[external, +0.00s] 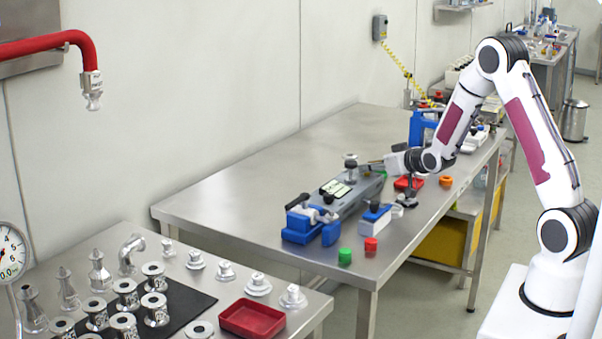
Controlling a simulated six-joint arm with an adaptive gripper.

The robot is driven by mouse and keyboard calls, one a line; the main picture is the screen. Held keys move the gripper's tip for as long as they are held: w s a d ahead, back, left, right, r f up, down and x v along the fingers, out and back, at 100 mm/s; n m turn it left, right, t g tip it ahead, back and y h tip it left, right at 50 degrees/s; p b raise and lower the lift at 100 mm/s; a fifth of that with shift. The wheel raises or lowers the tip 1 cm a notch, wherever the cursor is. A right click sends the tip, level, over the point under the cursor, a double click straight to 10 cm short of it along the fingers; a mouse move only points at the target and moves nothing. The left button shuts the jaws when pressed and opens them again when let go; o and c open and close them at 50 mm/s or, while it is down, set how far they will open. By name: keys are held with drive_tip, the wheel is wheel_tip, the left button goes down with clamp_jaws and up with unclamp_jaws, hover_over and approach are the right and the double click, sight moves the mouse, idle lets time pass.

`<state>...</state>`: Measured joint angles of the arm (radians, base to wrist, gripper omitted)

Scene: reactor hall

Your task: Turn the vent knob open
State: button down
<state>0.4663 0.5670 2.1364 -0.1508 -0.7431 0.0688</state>
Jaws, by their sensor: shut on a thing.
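A grey, elongated unit (345,196) lies on the steel table, with a pale label on its top. A small dark knob with a light top (350,161) stands up near its far end; I take it for the vent knob. My gripper (362,165) reaches in level from the right, its fingertips at the knob and shut on it. The fingers are small here and partly merge with the unit behind. The knob's turn angle cannot be made out.
Blue clamp-like parts (302,224) sit at the unit's near end. A blue-grey block (376,214), green cap (345,256), red cap (370,244), orange cap (445,181) and red tray (408,183) lie nearby. The table's left part (240,200) is clear.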

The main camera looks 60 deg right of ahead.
drive_tip(key=shift+w+a+r+m+g+h, duration=0.15)
drive_tip(key=shift+m+g+h, duration=0.15)
drive_tip(key=shift+m+h, duration=0.35)
drive_tip(key=shift+w+d+r+m+g+h, duration=0.1)
drive_tip(key=shift+m+g+h, duration=0.2)
drive_tip(key=shift+m+h, duration=0.3)
drive_tip(key=c, duration=1.8)
unclamp_jaws()
drive_tip(key=shift+s, duration=0.1)
drive_tip(key=shift+f, duration=0.1)
drive_tip(key=shift+s+a, duration=0.1)
drive_tip(key=shift+v, duration=5.95)
